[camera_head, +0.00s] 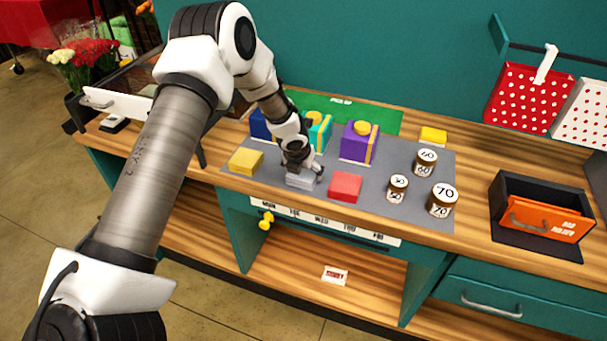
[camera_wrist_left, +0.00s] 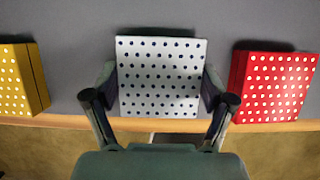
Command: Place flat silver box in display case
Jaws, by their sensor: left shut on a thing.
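The flat silver box (camera_head: 300,182) is on the grey mat near the front edge of the counter, between a yellow box and a red box. In the left wrist view the silver box (camera_wrist_left: 160,70) has a pale top with dark dots. My left gripper (camera_head: 303,172) points down over it, with one finger on each side, shut on it. The fingers also show in the left wrist view (camera_wrist_left: 160,88). A dark-framed case (camera_head: 137,66) at the left, partly hidden by my left arm, may be the display case; I cannot tell. My right gripper is not in view.
The yellow box (camera_head: 246,161) and red box (camera_head: 345,187) stand close on either side. Taller blue, teal and purple (camera_head: 360,143) gift boxes stand behind. Several numbered brown jars (camera_head: 441,200) are to the right, beyond them an orange drawer (camera_head: 545,219) in a black holder.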

